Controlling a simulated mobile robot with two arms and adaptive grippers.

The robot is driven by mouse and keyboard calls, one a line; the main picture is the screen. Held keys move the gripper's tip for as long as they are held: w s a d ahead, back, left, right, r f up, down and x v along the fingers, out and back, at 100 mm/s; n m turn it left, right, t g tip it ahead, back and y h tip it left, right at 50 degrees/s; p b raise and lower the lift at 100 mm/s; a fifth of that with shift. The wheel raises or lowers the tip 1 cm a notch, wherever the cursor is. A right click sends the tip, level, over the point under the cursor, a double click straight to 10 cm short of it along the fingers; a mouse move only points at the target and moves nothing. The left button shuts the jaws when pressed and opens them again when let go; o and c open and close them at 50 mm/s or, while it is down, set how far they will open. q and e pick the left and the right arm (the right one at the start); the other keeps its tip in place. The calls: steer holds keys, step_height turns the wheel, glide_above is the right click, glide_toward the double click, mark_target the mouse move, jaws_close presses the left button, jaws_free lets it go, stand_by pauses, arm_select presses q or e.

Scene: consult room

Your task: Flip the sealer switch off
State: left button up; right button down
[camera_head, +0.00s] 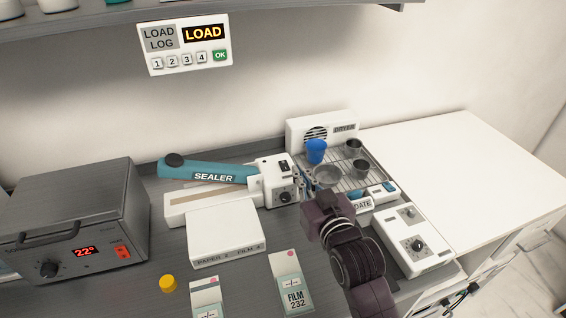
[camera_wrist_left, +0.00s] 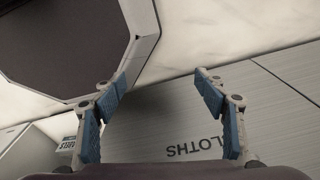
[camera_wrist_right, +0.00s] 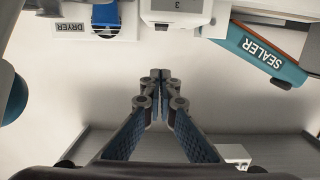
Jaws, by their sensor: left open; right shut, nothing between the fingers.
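The sealer (camera_head: 213,177) stands at the back of the counter, with a teal arm, a long pale base and a white control box (camera_head: 268,188). The box carries a dark dial on its front and a small dark mark on top; I cannot make out the switch's position. The teal arm (camera_wrist_right: 262,52) also shows in the right wrist view. My right gripper (camera_head: 304,184) is just right of the control box; whether it touches the box is unclear. Its fingers (camera_wrist_right: 160,74) are shut and empty. My left gripper (camera_wrist_left: 165,88) is open and empty, near a drawer front marked CLOTHS.
The dryer (camera_head: 320,128), a wire rack with a blue cup (camera_head: 316,150) and metal cups, and a white dial box (camera_head: 413,240) lie right. A paper and film box (camera_head: 226,232) is in front of the sealer. A grey heater (camera_head: 75,222) reads 22°. The right white countertop is clear.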

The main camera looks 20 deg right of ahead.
steer(key=p, duration=0.2)
glide_above(286, 170)
steer(key=shift+s+f, duration=0.4)
steer(key=shift+s, duration=0.05)
steer(key=shift+w+f+p, duration=0.2)
steer(key=shift+f+p, duration=0.05)
steer(key=shift+f, duration=0.35)
steer(key=shift+w+f+p, duration=0.2)
steer(key=shift+f, duration=1.25)
arm_select(q)
steer(key=s+r, duration=0.2)
steer(key=r, duration=0.1)
steer(key=shift+s+a, duration=0.2)
arm_select(e)
steer(key=shift+w+f, duration=0.1)
